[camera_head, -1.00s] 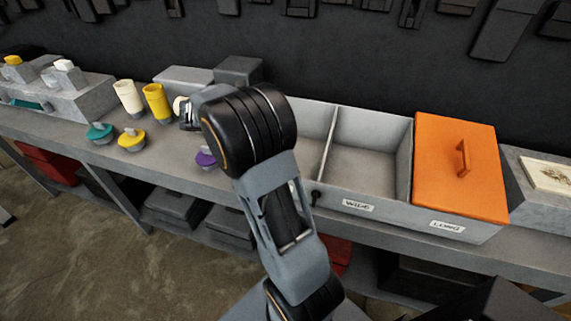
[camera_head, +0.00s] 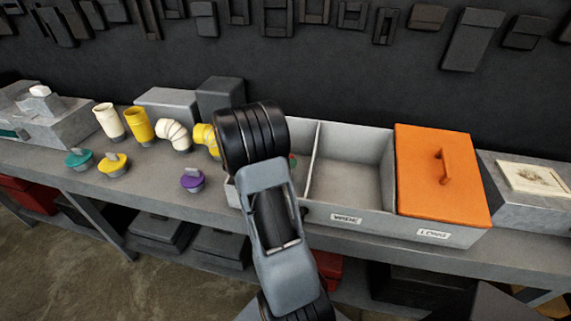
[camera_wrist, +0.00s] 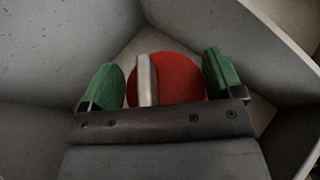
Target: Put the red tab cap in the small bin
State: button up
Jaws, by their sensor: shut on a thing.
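The red tab cap (camera_wrist: 185,78) shows in the wrist view as a round red disc with a pale upright tab. My gripper (camera_wrist: 163,82) has its two green fingers on either side of the cap and is shut on it. The cap and fingers are inside a grey-walled compartment (camera_wrist: 200,25), with walls around them. In the head view this is the left compartment (camera_head: 303,135) of the grey bin row. My arm covers most of it and its front label. Only a speck of green and red shows past the arm there.
The middle compartment (camera_head: 350,178) is open and empty. An orange lid (camera_head: 440,180) covers the right one. Purple (camera_head: 192,180), yellow (camera_head: 114,165) and teal (camera_head: 78,159) caps stand on the bench left of the bins. Pipe pieces (camera_head: 172,134) and grey blocks (camera_head: 165,105) stand behind.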

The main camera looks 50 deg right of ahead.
jog(key=shift+s+d+f, duration=0.15)
jog(key=shift+d+f, duration=0.05)
jog(key=shift+f, duration=0.1)
jog(key=shift+d+f+p, duration=0.2)
jog(key=shift+f+p, duration=0.2)
jog(key=shift+f, duration=1.35)
jog(key=o, duration=0.7)
jog(key=b+v, duration=0.1)
jog(key=v, duration=0.6)
jog(key=shift+a+r, duration=0.15)
jog(key=shift+a, duration=0.1)
